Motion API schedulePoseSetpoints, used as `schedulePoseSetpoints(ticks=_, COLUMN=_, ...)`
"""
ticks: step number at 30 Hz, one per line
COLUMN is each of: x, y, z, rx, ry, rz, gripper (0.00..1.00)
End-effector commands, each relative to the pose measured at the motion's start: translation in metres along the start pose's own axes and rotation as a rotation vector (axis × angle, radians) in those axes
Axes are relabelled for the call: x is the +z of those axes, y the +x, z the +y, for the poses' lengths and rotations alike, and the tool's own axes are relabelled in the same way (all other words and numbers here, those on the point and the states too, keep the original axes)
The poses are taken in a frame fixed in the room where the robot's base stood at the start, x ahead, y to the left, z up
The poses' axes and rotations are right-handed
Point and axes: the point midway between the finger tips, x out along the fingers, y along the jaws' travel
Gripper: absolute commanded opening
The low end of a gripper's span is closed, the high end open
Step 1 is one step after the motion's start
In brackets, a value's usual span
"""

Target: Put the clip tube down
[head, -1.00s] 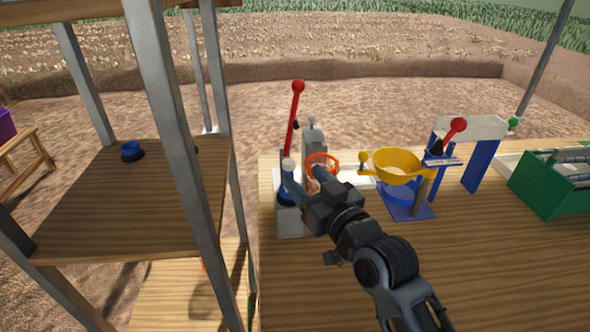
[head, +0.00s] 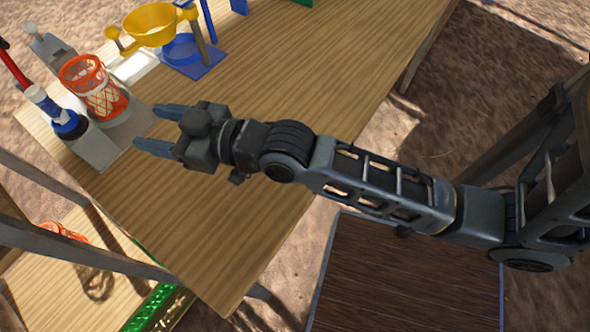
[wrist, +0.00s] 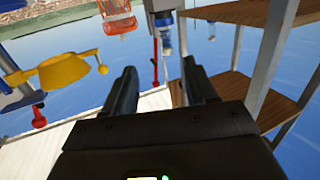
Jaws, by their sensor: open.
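A white and blue tube (head: 50,105), which looks like the clip tube, stands in a dark blue ring on a pale grey base (head: 97,152) at the left end of the table. It also shows in the wrist view (wrist: 165,38), where the picture is turned over. My gripper (head: 155,128) is open and empty, its two fingers apart and pointing left towards the tube. A clear gap separates the fingertips from the tube. In the wrist view my gripper (wrist: 157,70) has nothing between its fingers.
An orange basket with netting (head: 95,90) stands right beside the tube, and a red lever (head: 14,62) rises behind it. A yellow funnel (head: 152,24) on a blue stand is farther back. The wooden table (head: 270,130) is clear to the right. Shelf posts (head: 85,258) stand at lower left.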

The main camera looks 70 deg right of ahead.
Motion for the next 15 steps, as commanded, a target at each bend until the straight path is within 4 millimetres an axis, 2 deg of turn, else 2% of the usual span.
schedulePoseSetpoints(ticks=1, x=0.012, y=-0.025, z=0.000, rx=0.005, ry=-0.003, rz=-0.024, gripper=0.56)
schedulePoseSetpoints(ticks=6, x=0.033, y=-0.098, z=-0.003, rx=0.020, ry=-0.009, rz=-0.073, gripper=0.56)
schedulePoseSetpoints(ticks=10, x=0.039, y=-0.152, z=-0.008, rx=0.028, ry=-0.007, rz=-0.108, gripper=0.56)
schedulePoseSetpoints(ticks=15, x=0.034, y=-0.217, z=-0.017, rx=0.034, ry=0.005, rz=-0.154, gripper=0.56)
